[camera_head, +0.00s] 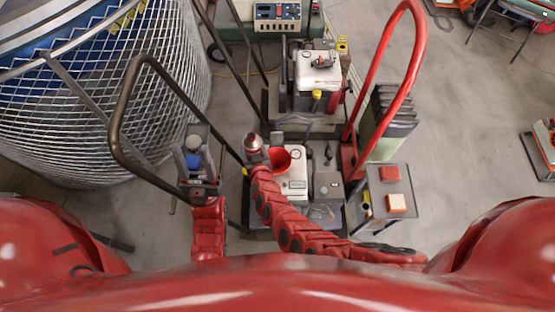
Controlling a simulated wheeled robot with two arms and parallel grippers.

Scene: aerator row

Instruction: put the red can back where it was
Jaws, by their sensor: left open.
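My left gripper (193,158) is open, its two fingers pointing away from me on the left of the middle. A small blue and white thing (193,143) shows between or just beyond the fingers; I cannot tell if they touch it. My right arm reaches in from the right to a silver and reddish round-topped thing (253,144). This may be the red can; my right fingers are not clear there.
A large wire-mesh cage (100,100) fills the upper left. A dark bent handle (120,110) rises near my left gripper. A red hoop handle (418,60) stands right of the machines. A grey cart (380,210) holds red blocks. Open floor (470,110) lies at right.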

